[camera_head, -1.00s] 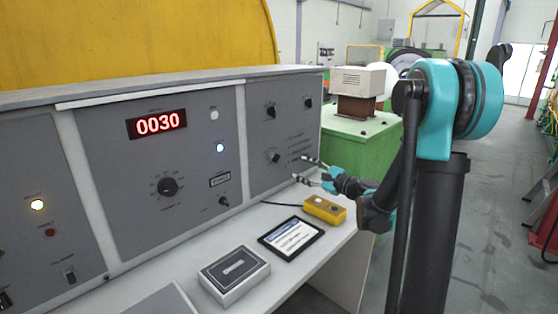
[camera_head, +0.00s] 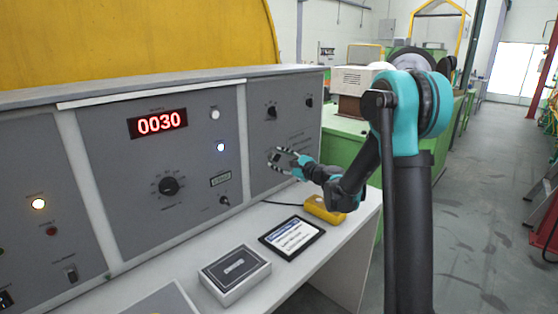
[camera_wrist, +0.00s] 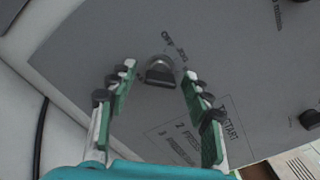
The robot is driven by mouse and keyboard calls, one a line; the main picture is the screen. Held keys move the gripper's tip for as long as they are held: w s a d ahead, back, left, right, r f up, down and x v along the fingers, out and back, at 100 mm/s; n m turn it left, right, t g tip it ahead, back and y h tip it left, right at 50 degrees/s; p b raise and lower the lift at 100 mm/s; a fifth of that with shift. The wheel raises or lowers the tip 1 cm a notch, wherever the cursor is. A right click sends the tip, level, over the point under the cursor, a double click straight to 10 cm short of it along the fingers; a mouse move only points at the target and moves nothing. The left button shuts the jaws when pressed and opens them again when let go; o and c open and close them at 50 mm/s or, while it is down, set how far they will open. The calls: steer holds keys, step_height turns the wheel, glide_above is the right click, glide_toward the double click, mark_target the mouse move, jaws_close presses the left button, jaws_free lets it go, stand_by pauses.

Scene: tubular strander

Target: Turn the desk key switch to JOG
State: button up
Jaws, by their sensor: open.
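The key switch (camera_wrist: 160,71) is a dark key in a round metallic collar on the grey desk panel. In the wrist view it sits between and slightly beyond the fingertips, with small OFF and JOG lettering above it. My gripper (camera_wrist: 158,75) is open, one finger on each side of the key, and no contact shows. In the head view my gripper (camera_head: 276,157) is in front of the right-hand panel section and mostly hides the switch. I cannot tell its exact angle against the labels.
A yellow pendant box (camera_head: 323,210), a tablet (camera_head: 291,237) and a grey box (camera_head: 234,274) lie on the desk below the panel. Other knobs (camera_head: 271,111) sit above the gripper. A red display (camera_head: 158,123) reads 0030.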

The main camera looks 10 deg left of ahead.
jaws_close()
steer(key=shift+n, duration=0.3)
steer(key=n, duration=0.4)
steer(key=shift+n, duration=2)
jaws_free()
steer(key=shift+r, duration=0.1)
